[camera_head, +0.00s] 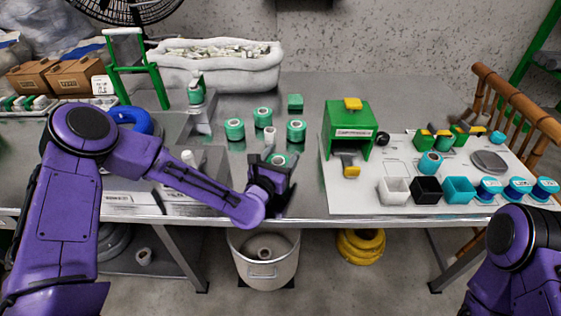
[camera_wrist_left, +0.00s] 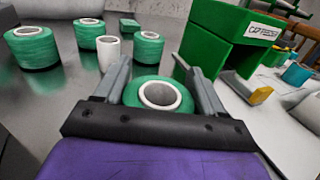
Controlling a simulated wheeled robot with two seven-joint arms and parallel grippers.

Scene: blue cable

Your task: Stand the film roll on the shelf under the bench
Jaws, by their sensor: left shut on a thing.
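My left gripper (camera_head: 270,162) is shut on a green film roll (camera_head: 279,160) with a pale hollow core, near the front edge of the bench (camera_head: 300,91). In the left wrist view the roll (camera_wrist_left: 160,94) sits between the two grey fingers (camera_wrist_left: 159,85), its core opening facing the camera. Whether its underside touches the bench top is hidden. Several similar green rolls, one of them (camera_head: 234,129), stand upright behind it.
A green box-shaped dispenser (camera_head: 338,131) stands close to the right of the held roll. A small white cylinder (camera_head: 270,134) stands behind it. Below the bench front are a white bucket (camera_head: 264,268), a yellow coil (camera_head: 361,246) and metal legs (camera_head: 184,262). Small cups and spools crowd the right mat.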

